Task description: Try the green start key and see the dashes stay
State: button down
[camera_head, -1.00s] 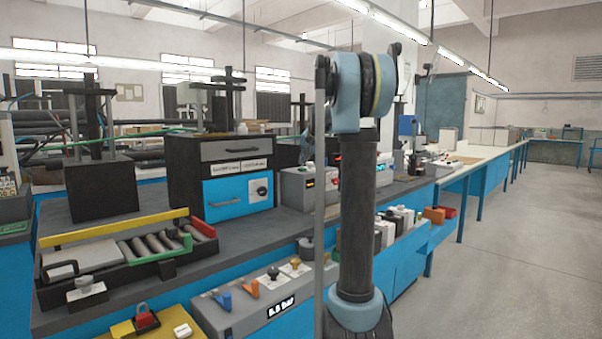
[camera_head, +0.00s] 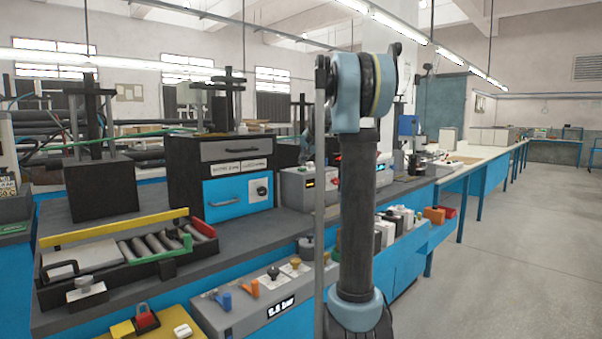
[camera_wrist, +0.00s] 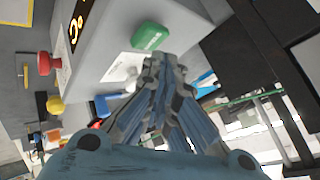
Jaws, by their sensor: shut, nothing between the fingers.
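The green key (camera_wrist: 150,35) is a rounded block with small white lettering on the pale face of a grey unit, upper middle of the wrist view. My gripper (camera_wrist: 162,62) is shut and empty, its fingertips right beside the key's lower edge. I cannot tell whether they touch it. A dark display (camera_wrist: 79,22) with yellow characters is on the same unit, cut off by the frame top; dashes cannot be made out. In the head view a grey unit (camera_head: 294,185) with small lit displays stands behind my arm.
A red knob (camera_wrist: 43,63) and a yellow knob (camera_wrist: 55,105) are left of the fingers in the wrist view. Open floor (camera_head: 520,250) is at right.

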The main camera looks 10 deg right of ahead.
jog(key=shift+f, duration=0.15)
jog(key=shift+f, duration=0.2)
dwell(0.3)
jog(key=shift+f, duration=0.4)
dwell(1.0)
jog(key=shift+r, duration=0.8)
jog(key=shift+r, duration=0.15)
jog(key=shift+r, duration=2.4)
